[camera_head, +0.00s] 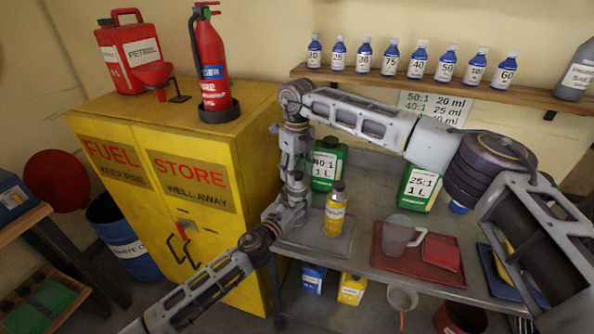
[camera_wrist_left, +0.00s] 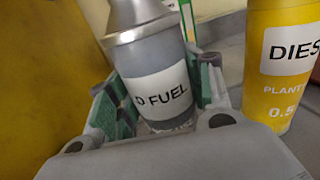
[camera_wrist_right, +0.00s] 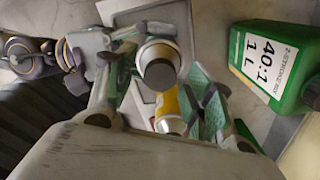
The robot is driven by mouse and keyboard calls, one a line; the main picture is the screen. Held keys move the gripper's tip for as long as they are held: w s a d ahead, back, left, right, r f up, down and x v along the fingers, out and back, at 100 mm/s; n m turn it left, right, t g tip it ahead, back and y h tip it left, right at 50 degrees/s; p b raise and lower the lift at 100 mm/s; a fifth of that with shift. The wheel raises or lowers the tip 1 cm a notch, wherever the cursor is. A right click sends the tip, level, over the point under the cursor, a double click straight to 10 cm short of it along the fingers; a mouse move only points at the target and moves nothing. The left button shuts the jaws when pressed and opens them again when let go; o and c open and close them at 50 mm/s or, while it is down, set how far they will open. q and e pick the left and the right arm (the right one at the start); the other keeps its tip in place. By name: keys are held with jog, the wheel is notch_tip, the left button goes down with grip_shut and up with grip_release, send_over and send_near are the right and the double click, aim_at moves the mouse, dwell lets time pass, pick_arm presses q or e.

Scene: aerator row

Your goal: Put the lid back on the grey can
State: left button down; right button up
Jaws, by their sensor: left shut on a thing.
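The grey can (camera_wrist_left: 160,85), labelled "D FUEL", stands between the fingers of my left gripper (camera_wrist_left: 150,110), which is shut on it. Its neck is cut off by the top edge of the left wrist view. My right gripper (camera_wrist_right: 160,75) is above, pointing down, with its fingers either side of a dark grey round top (camera_wrist_right: 159,73). I cannot tell whether this top is the lid or whether the fingers grip it. In the head view, my right gripper (camera_head: 296,180) is right above my left gripper (camera_head: 285,213), and they mostly hide the can.
A yellow diesel bottle (camera_head: 335,210) stands close to the right of the grippers. A green 40:1 can (camera_head: 326,165) is behind them. The yellow fuel cabinet (camera_head: 255,190) is close at left.

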jog(key=shift+r, duration=0.2)
notch_tip(320, 180, up, 12)
jog(key=shift+f, duration=0.2)
dwell(0.6)
pick_arm(q)
jog(key=c, duration=0.5)
grip_release()
jog(key=shift+c, duration=0.2)
jog(key=v, duration=1.2)
jog(key=shift+s+a, duration=0.1)
jog(key=shift+a, duration=0.05)
pick_arm(e)
jog(key=shift+s, duration=0.1)
dwell(0.3)
